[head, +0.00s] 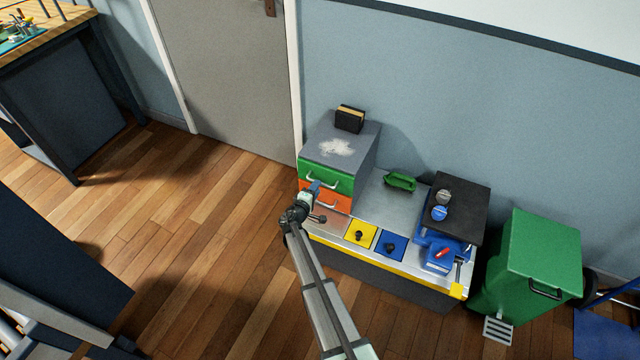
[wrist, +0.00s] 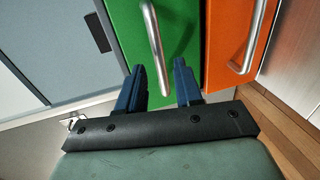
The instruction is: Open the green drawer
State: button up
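The green drawer (head: 312,172) is the upper drawer of a small grey cabinet (head: 362,150) and looks shut in the head view. Its front (wrist: 187,32) and silver bar handle (wrist: 155,45) show up close in the wrist view. My gripper (wrist: 161,82) is open, its two blue fingers apart. The near end of the handle shows in the gap between them, with space on both sides. Whether the fingers reach past the bar in depth is hard to tell. In the head view my gripper (head: 313,188) is in front of the drawers and partly hides them.
The orange drawer (head: 335,203) with its own handle (wrist: 250,40) is directly below the green one. A black and tan block (head: 350,118) sits on the cabinet. Yellow (head: 361,234) and blue (head: 391,245) panels and a green object (head: 400,181) are to the right.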

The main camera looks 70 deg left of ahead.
jog(key=shift+x, duration=2.25)
grip_shut()
